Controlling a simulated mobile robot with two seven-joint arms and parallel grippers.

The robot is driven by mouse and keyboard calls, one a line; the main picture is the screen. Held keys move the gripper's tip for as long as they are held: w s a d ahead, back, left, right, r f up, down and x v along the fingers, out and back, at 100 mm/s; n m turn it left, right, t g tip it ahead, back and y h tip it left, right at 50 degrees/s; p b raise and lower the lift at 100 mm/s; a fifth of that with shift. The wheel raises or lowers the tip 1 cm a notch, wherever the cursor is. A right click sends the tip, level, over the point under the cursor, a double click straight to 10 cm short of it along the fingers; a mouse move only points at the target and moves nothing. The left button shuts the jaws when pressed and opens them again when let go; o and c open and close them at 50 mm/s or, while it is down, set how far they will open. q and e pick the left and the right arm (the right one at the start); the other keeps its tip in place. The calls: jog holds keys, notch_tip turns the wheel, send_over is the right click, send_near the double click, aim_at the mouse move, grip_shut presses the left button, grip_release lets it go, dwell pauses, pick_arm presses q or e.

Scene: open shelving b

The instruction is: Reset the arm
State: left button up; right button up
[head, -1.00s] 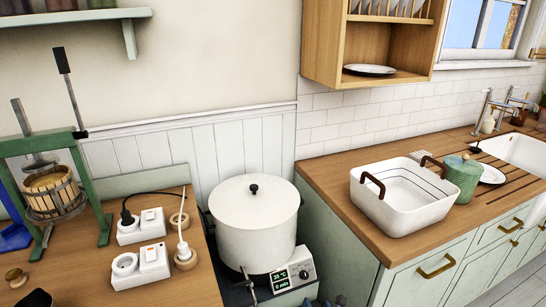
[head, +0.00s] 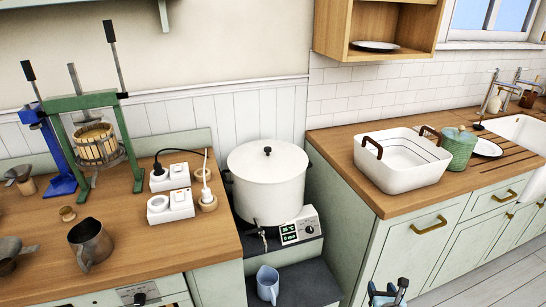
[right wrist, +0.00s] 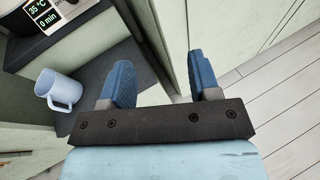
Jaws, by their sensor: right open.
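My right gripper (head: 388,294) shows at the bottom of the head view, in front of the cabinet with the white basin on it. In the right wrist view its two blue fingers (right wrist: 160,84) are apart with nothing between them. A light blue mug (head: 268,284) stands on a low dark shelf to the gripper's left. The mug also shows at the left of the right wrist view (right wrist: 58,90), apart from the fingers. My left gripper is in neither current view.
A large white lidded pot (head: 267,187) stands above the low shelf (head: 305,284). The left counter (head: 120,235) holds a press (head: 97,144), a metal pitcher (head: 90,244) and socket blocks. The right counter holds a white basin (head: 398,176) and a green canister (head: 458,149). The floor (head: 470,285) at right is clear.

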jog(key=s+d+r+n+h, duration=0.1)
jog(key=d+r, duration=0.2)
jog(key=d, duration=0.7)
jog(key=d+r+n+h, duration=0.1)
jog(key=d+r, duration=0.1)
jog(key=d, duration=0.8)
jog(key=s+a+r+m+g+y, duration=0.1)
jog(key=s+a+m+g+y, duration=0.1)
jog(key=s+a+m, duration=0.75)
jog(key=s+a+r+m+g+y, duration=0.1)
jog(key=s+a+m+g+y, duration=0.1)
jog(key=s+a+m, duration=0.65)
jog(key=s+a+r+m+g+y, duration=0.15)
jog(key=s+a+m, duration=0.35)
jog(key=s+m, duration=0.75)
jog(key=a+m+t, duration=0.2)
jog(key=a+m, duration=0.1)
jog(key=a, duration=0.9)
pick_arm(q)
notch_tip(320, 180, up, 11)
jog(key=s+p, duration=0.1)
jog(key=p, duration=1.1)
jog(key=shift+a, duration=0.45)
pick_arm(e)
notch_tip(320, 180, up, 11)
jog(key=shift+s+r+y, duration=0.2)
jog(key=shift+s+y, duration=0.05)
jog(key=shift+y, duration=0.1)
